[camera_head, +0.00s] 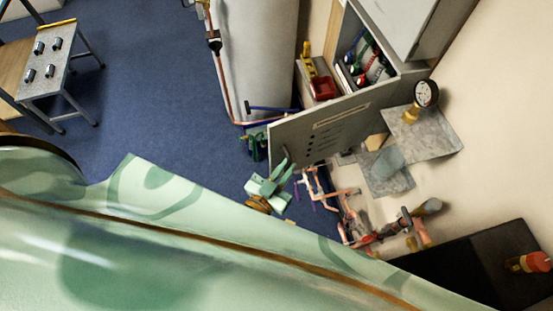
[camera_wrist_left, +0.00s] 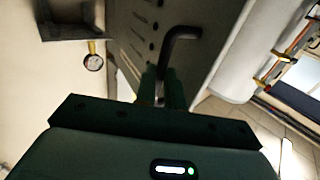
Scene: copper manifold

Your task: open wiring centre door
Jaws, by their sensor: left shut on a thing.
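The wiring centre door (camera_head: 335,122) is a grey panel with a label and a row of dark holes. It stands swung out from its grey cabinet (camera_head: 412,68), so part of the inside shows. My left gripper (camera_head: 286,168) is at the door's lower left part. In the left wrist view its fingers (camera_wrist_left: 165,88) are closed around the black bent door handle (camera_wrist_left: 181,40), which sticks out from the door (camera_wrist_left: 140,28). The handle is mostly hidden in the head view. My right gripper is not in view.
A white cylinder (camera_head: 254,55) with copper pipe (camera_head: 225,90) stands left of the door. Copper pipework (camera_head: 345,205) lies below it. A pressure gauge (camera_head: 426,93) is at the right.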

